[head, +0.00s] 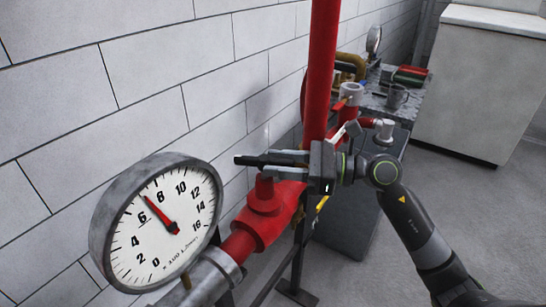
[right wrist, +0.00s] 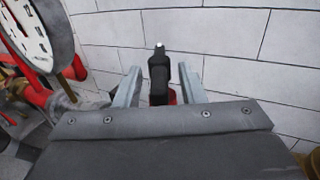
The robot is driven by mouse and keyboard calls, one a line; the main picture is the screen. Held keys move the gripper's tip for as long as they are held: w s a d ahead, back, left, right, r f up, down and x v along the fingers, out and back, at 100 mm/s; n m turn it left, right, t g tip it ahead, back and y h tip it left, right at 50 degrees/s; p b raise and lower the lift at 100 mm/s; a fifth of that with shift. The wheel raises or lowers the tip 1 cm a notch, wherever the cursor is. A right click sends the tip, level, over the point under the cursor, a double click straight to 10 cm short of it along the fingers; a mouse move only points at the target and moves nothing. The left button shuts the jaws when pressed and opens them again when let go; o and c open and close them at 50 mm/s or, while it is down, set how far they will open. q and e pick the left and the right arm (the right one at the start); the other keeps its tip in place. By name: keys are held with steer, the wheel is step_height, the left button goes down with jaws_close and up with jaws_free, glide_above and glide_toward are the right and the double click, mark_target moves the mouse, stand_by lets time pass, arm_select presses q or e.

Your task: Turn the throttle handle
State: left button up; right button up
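The black throttle handle (head: 252,160) sits on top of the red valve (head: 265,200) on the pipe, to the right of the gauge. It also shows in the right wrist view (right wrist: 159,75), with a small light tip at its far end. My right gripper (head: 265,163) reaches in from the right, and its two grey fingers lie along both sides of the handle. In the right wrist view the fingers (right wrist: 159,69) are apart, with a visible gap on each side of the handle. My left gripper is not in view.
A large round pressure gauge (head: 155,222) stands at the front left, its red needle near 6. A red vertical pipe (head: 321,70) rises behind my gripper. A white tiled wall (head: 150,75) runs behind.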

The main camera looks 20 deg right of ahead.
steer(key=shift+w+a, duration=0.35)
steer(key=shift+a, duration=0.3)
steer(key=shift+c, duration=0.5)
jaws_close()
steer(key=shift+f+b, duration=0.15)
steer(key=shift+b, duration=0.15)
steer(key=n+g+b, duration=0.1)
steer(key=g+b, duration=0.1)
steer(key=b, duration=0.2)
steer(key=n+g+y+b, duration=0.1)
steer(key=n+g+b, duration=0.1)
steer(key=g+b, duration=0.1)
steer(key=n+g+y+b, duration=0.1)
steer(key=n+g+b, duration=0.1)
steer(key=b, duration=0.3)
steer(key=shift+w+d+g, duration=0.1)
steer(key=shift+w+g, duration=0.3)
steer(key=shift+g, duration=0.2)
steer(key=shift+n+g, duration=0.3)
steer(key=shift+n, duration=0.1)
steer(key=shift+w+n+g+b, duration=0.15)
steer(key=shift+n+g+b, duration=0.65)
steer(key=shift+g+b, duration=0.3)
